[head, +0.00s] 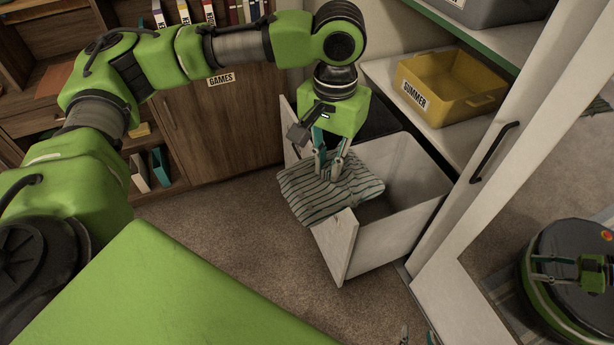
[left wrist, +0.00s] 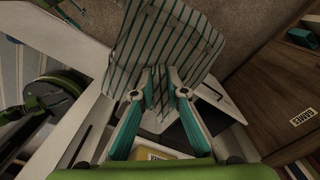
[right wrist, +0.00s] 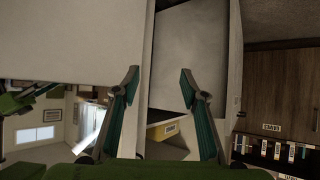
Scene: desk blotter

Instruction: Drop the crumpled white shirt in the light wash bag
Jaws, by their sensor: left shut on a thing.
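A white cloth with dark green stripes (head: 312,198) hangs from my left gripper (head: 330,168) at the left part of an open white drawer (head: 395,240). The cloth spreads over the drawer's left side and front panel; whether it rests on them I cannot tell. In the left wrist view the fingers are shut on the striped cloth (left wrist: 170,40). My right gripper (right wrist: 160,78) is open and empty in the right wrist view, facing pale panels. I see no plain white crumpled shirt and no bag marked for light wash.
A yellow bin labelled SUMMER (head: 450,88) stands on a white shelf above the drawer. A grey bin (head: 490,12) is higher up. A wooden cabinet labelled GAMES (head: 220,125) stands behind. A mirrored sliding door (head: 480,300) is at right. Carpet (head: 240,250) in front is clear.

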